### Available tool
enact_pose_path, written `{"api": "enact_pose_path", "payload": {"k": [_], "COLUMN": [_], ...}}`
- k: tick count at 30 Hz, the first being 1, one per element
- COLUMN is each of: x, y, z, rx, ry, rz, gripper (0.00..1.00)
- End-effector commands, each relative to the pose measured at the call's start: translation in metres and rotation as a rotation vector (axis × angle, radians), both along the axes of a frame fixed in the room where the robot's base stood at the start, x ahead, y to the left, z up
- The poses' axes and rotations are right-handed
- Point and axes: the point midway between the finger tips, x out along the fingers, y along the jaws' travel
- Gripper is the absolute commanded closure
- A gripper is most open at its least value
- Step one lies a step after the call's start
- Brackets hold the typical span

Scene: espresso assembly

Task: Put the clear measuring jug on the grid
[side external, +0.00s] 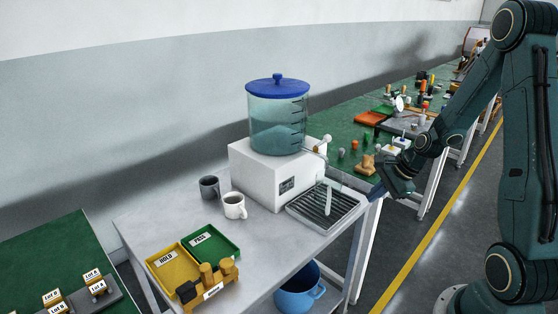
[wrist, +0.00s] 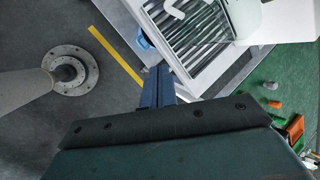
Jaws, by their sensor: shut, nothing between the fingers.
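The clear measuring jug (side external: 327,196) is very hard to see. Its pale handle shows upright over the metal grid, and its see-through body is only faintly outlined. In the wrist view the curved white handle (wrist: 174,12) lies over the slats at the top. The grid (side external: 301,208) is a slatted drip tray in front of the white machine; it also fills the top middle of the wrist view (wrist: 199,47). My gripper (side external: 376,192) is right of the grid, past the table edge, apart from the jug. Its fingers (wrist: 158,72) are shut and empty.
The white machine (side external: 261,176) carries a large blue-lidded tank (side external: 278,118) and a tap. Two mugs (side external: 234,206) and yellow and green trays (side external: 173,268) stand at left. A blue bucket (side external: 297,291) is below. A cluttered green bench (side external: 349,134) lies behind.

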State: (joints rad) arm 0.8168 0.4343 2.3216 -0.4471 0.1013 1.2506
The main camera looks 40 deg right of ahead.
Motion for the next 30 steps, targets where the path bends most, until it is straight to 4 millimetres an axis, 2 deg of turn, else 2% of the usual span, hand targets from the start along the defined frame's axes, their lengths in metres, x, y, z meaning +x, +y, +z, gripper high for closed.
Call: {"api": "enact_pose_path", "payload": {"k": [9, 15, 21, 30], "x": [-0.015, -0.022, -0.026, -0.026], "y": [0.002, 0.002, 0.001, 0.001], "z": [0.007, 0.014, 0.018, 0.019], "rx": [0.300, 0.488, 0.596, 0.614], "ry": [-0.090, -0.144, -0.175, -0.180], "rz": [-0.525, -0.808, -0.956, -0.980], "gripper": [1.00, 1.00, 1.00, 1.00]}}
